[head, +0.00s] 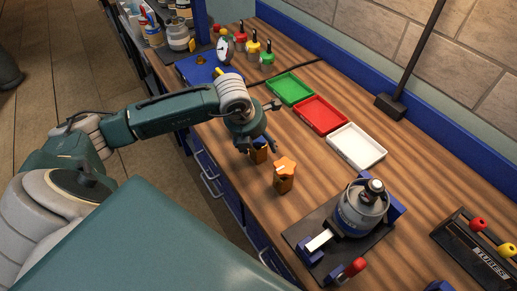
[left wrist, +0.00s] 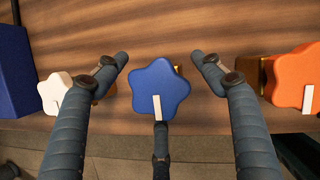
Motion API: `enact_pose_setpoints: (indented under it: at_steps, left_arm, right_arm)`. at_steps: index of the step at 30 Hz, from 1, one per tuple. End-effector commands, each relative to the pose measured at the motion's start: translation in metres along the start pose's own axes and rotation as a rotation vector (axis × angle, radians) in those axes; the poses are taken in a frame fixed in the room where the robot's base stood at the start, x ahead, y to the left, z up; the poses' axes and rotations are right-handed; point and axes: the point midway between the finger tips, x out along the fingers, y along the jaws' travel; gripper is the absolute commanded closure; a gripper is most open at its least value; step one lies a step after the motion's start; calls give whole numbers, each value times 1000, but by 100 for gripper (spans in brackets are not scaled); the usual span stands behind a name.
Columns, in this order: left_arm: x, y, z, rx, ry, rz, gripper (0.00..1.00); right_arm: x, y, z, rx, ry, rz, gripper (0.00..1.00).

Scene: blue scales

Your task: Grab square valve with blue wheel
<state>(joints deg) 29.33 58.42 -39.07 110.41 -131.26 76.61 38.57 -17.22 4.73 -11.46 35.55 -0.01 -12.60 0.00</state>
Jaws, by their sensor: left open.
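The valve with the blue star-shaped wheel (left wrist: 160,88) is centred in the left wrist view, a white mark on its wheel. My left gripper (left wrist: 160,68) is open, its two long fingers on either side of the wheel and apart from it; a third finger shows below. In the head view, the left gripper (head: 257,145) is over this valve, whose brass-coloured body (head: 258,156) shows under the fingers; its wheel is mostly hidden. A valve with an orange wheel (head: 285,167) stands just right of it. My right gripper is not in view.
A white wheel (left wrist: 55,92) stands left of the blue one in the wrist view. Green (head: 289,88), red (head: 320,115) and white (head: 357,147) trays lie behind. A black stand with a canister (head: 362,210) is at right. The wooden bench's front edge is close.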

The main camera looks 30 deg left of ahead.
Motion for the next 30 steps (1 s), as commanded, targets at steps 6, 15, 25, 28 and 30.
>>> enact_pose_setpoints:
  at_steps: [6, 15, 25, 28, 30]
  left_arm:
    - [0, 0, 0, 0, 0, -1, 62]
    - [-1, 0, 1, 0, -3, -1, 94]
    - [-13, 0, 8, 0, -7, -1, 94]
    - [-27, 0, 13, 1, -9, -1, 94]
    - [-40, 0, 20, 0, -11, -1, 94]
  right_arm:
    - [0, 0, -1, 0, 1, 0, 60]
    - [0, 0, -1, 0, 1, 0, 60]
    - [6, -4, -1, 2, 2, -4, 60]
    - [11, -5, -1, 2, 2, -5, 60]
    - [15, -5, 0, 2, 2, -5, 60]
